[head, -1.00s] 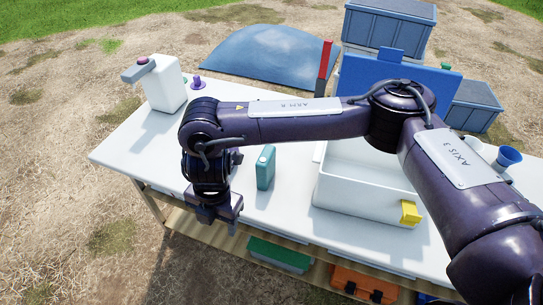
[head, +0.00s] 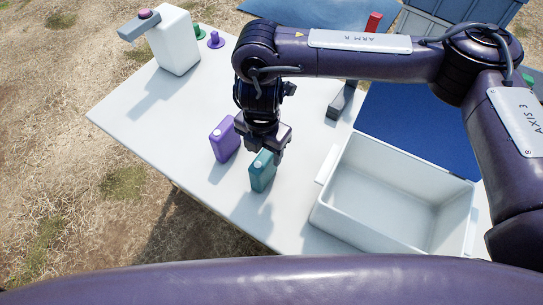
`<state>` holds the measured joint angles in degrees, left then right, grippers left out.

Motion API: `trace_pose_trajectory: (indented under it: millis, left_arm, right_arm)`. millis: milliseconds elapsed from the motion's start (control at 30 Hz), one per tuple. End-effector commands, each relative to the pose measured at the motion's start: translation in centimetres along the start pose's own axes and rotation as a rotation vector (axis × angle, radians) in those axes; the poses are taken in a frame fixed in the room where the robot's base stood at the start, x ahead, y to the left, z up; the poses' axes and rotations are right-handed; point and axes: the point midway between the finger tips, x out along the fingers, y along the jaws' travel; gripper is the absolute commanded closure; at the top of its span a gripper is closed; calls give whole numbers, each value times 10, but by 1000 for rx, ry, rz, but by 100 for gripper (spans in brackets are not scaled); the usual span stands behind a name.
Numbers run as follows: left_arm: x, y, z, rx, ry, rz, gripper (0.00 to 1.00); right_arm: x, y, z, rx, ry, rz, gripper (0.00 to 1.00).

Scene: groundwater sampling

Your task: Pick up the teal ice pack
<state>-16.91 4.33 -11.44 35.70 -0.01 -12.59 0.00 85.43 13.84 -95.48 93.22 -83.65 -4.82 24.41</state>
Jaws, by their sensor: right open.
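The teal ice pack (head: 262,173) stands upright on the white table, left of the white cooler box. My right gripper (head: 268,152) points down right at the teal pack's top and far side, with its jaws open. Part of the gripper overlaps the pack's upper edge in the head view, and I cannot tell whether they touch. A purple pack (head: 224,140) of similar shape stands just left of the teal one. My left gripper is not in view.
The open, empty white cooler (head: 328,208) stands to the right, its blue lid (head: 400,125) behind it. A white jug (head: 174,42) stands at the far left corner, beside green (head: 199,31) and purple (head: 215,40) small items. The table's front-left area is clear.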

Motion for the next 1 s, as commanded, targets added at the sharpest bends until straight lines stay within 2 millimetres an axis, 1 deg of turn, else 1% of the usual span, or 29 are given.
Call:
trace_pose_trajectory:
  millis: [100,267,333,433,533,633,867,1000]
  left_arm:
    - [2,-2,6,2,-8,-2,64]
    - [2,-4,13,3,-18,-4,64]
    - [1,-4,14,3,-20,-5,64]
    - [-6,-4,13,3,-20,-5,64]
    - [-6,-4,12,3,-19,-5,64]
    - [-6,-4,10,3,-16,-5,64]
    - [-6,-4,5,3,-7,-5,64]
    - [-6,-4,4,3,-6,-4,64]
  right_arm:
    - [15,-1,-1,2,4,-3,43]
    - [31,-1,-2,2,4,-2,43]
    - [40,-2,-3,2,4,-3,43]
    - [54,-2,-4,2,1,-5,43]
    - [67,-2,-4,1,2,-2,43]
    - [74,-1,-4,2,3,1,43]
    - [75,-1,-4,1,2,1,43]
    - [75,-1,-4,1,2,1,61]
